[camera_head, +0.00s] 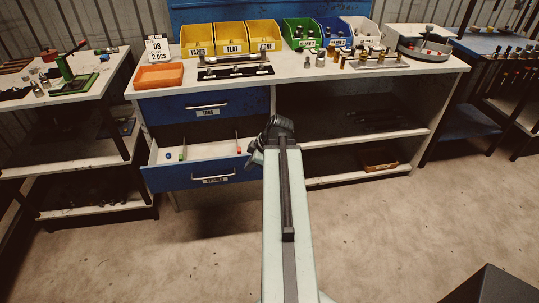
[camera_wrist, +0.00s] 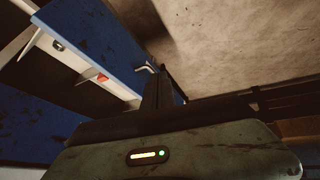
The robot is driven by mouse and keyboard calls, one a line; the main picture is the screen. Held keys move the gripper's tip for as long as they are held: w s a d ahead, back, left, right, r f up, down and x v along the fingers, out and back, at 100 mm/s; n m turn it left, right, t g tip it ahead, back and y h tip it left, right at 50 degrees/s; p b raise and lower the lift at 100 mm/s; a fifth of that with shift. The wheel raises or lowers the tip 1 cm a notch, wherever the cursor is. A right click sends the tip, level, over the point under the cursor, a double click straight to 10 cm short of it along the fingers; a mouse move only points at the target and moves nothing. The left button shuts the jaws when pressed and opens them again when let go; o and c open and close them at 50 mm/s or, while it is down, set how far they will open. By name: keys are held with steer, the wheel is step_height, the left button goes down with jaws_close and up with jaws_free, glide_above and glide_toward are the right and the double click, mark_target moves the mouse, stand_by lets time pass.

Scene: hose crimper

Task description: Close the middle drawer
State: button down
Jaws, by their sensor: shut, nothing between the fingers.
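The blue middle drawer (camera_head: 205,178) stands pulled out below the shut top drawer (camera_head: 205,105). Its front carries a pale bar handle and a label. Inside its white tray lie a small blue item (camera_head: 168,155), a green-handled tool (camera_head: 183,153) and a red-handled tool (camera_head: 238,147). My gripper is shut and empty at the drawer's right side, its end partly hidden by my arm in the head view. In the wrist view the drawer front (camera_wrist: 95,45) and its handle (camera_wrist: 147,68) lie close beyond my gripper (camera_wrist: 158,88). I cannot tell whether they touch.
The bench top (camera_head: 300,75) above holds yellow, green, blue and white bins, an orange tray (camera_head: 159,76) and metal fittings. Open shelves (camera_head: 350,120) are right of the drawers. Another bench (camera_head: 75,85) stands at left. The floor in front is clear.

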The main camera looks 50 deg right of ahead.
steer(key=s+d+r+n+t+h, duration=0.2)
steer(key=s+d+r, duration=0.1)
steer(key=s+d, duration=0.65)
steer(key=w+d+f+b, duration=0.4)
steer(key=w+f+b, duration=0.3)
steer(key=w, duration=0.3)
steer(key=shift+w+f+b, duration=0.2)
steer(key=shift+f+b, duration=0.15)
steer(key=shift+f, duration=0.4)
